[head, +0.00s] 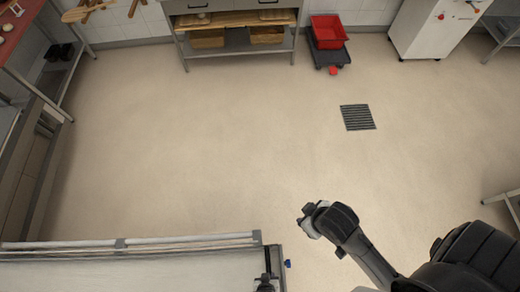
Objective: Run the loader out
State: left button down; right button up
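The loader (130,272), a long pale bed in a grey metal frame, lies along the bottom left of the head view. A pale roller bar runs along its far edge, and a blue knob (288,264) sits by its right end. Its near part is cut off by the picture's bottom edge. My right gripper (306,219) is above the floor, right of and beyond the loader's corner, touching nothing that I can see. Its finger opening is too small to make out. A small dark part at the loader's right end, at the bottom edge, looks like my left gripper (266,282); its fingers are unclear.
A workbench (235,20) with wooden boards and baskets stands at the far wall. Beside it is a red crate (328,30) on a dark dolly. A white cabinet (430,30) is at the far right. The floor between, with a drain grate (357,117), is clear.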

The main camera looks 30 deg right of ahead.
pick_arm(q)
jog(key=shift+s+f, duration=0.15)
jog(key=shift+s, duration=0.05)
jog(key=c, duration=1.4)
grip_release()
jog(key=o, duration=0.3)
jog(key=shift+d, duration=0.25)
jog(key=shift+o, duration=0.9)
jog(key=shift+w+a, duration=0.1)
jog(key=shift+a+r+p, duration=0.15)
jog(key=shift+r+p, duration=0.15)
jog(key=shift+r, duration=0.25)
jog(key=p+v, duration=0.3)
jog(key=v, duration=1)
